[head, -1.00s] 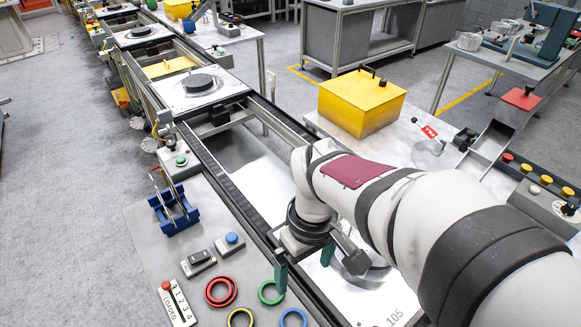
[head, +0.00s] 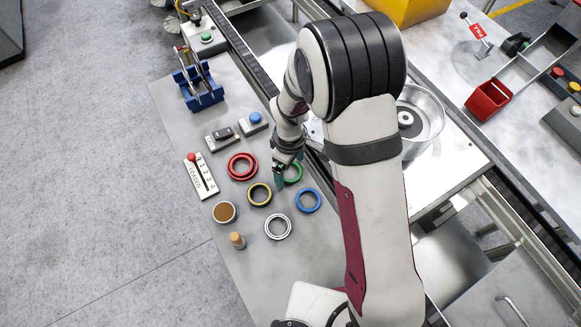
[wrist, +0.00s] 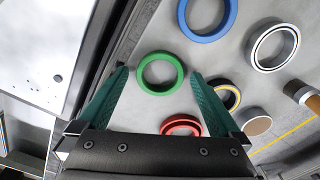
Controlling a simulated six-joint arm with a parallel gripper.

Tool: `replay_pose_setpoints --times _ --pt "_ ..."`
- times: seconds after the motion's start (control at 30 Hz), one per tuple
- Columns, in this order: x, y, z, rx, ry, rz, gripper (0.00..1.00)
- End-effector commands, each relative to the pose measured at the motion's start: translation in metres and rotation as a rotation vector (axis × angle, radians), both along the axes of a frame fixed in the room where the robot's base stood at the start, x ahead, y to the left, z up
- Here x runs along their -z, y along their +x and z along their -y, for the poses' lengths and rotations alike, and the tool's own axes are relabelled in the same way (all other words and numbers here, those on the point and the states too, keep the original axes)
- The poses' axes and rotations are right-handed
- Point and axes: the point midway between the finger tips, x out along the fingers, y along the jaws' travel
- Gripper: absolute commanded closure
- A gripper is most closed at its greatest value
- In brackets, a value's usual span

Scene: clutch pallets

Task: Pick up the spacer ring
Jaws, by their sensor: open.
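Several rings lie flat on the grey side table: a green ring (head: 299,171), a blue ring (head: 319,202), a silver ring (head: 267,228), a red ring (head: 231,168) and a black-and-yellow ring (head: 249,196). I cannot tell by looks which is called the spacer ring. My gripper (head: 284,172) points down at the green ring and partly hides it. In the wrist view my gripper (wrist: 158,76) is open and empty, with one green finger on each side of the green ring (wrist: 160,54). The fingers look apart from the ring; their height above it is unclear.
The conveyor rail (head: 240,50) runs close beside the rings. A metal bowl (head: 436,125) stands beyond.

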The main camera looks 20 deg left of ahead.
Motion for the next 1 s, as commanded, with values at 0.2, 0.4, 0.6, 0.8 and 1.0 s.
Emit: replay_pose_setpoints --times 0.2,0.4,0.6,0.8,1.0 --pt "0.001 0.0 0.0 0.001 0.0 0.0 0.02" --pt "0.001 0.0 0.0 0.001 0.0 0.0 0.38" --pt "0.001 0.0 0.0 0.001 0.0 0.0 0.74" --pt "0.0 0.0 0.0 0.001 0.0 0.0 0.79" --pt "-0.011 0.001 0.0 0.001 0.002 0.002 0.79"
